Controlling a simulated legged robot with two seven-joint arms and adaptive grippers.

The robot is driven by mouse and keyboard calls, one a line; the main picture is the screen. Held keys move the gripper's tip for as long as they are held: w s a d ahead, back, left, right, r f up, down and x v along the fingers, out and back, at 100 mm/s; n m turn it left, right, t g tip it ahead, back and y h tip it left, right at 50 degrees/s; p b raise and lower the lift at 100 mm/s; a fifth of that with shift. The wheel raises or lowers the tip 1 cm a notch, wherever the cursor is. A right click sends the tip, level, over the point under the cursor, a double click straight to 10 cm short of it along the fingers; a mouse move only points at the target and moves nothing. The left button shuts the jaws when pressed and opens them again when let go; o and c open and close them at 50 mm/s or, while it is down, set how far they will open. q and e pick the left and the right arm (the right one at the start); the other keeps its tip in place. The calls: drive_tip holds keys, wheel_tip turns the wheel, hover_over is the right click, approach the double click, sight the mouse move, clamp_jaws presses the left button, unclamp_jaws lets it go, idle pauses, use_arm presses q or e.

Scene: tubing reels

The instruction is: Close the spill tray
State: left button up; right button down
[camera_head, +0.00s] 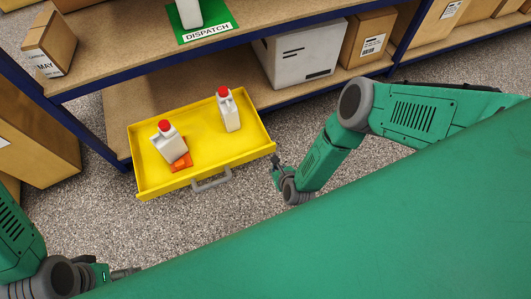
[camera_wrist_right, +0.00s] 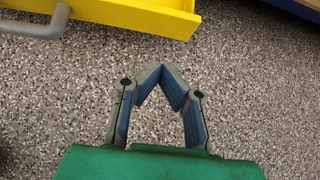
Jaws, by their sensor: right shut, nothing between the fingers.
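The yellow spill tray (camera_head: 190,178) is pulled out from under the lower shelf in the head view, with its grey handle (camera_head: 212,182) on the front face. Two white bottles with red caps stand in it, one at the left (camera_head: 170,145) by an orange piece (camera_head: 182,163) and one at the right (camera_head: 229,112). My right gripper (camera_head: 276,164) is just right of the tray's front corner, apart from the handle. In the wrist view it (camera_wrist_right: 160,72) is shut and empty, with the tray's corner (camera_wrist_right: 150,14) ahead. My left gripper (camera_head: 125,271) is at the lower left, far from the tray; its fingers are unclear.
The shelf unit with blue edges (camera_head: 210,42) rises behind the tray. A white box (camera_head: 300,55) and cardboard boxes (camera_head: 367,38) stand on its lower shelf. Another bottle (camera_head: 189,12) stands on a green DISPATCH mat (camera_head: 206,32). The speckled floor (camera_head: 120,230) before the tray is clear.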

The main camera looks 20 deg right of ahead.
sight(263, 151)
drive_tip(key=b+x, duration=0.1)
drive_tip(key=x, duration=0.2)
drive_tip(key=b+x, duration=0.2)
drive_tip(key=x, duration=0.1)
drive_tip(key=w+r+b+x, duration=0.1)
drive_tip(key=x, duration=0.2)
drive_tip(key=shift+w+d, duration=0.1)
drive_tip(key=shift+w, duration=0.15)
drive_tip(key=shift+w+b, duration=0.35)
drive_tip(key=shift+w, duration=0.15)
drive_tip(key=shift+w+a+r, duration=0.1)
drive_tip(key=shift+a+r, duration=0.05)
drive_tip(key=shift+a, duration=0.15)
drive_tip(key=shift+d, duration=0.1)
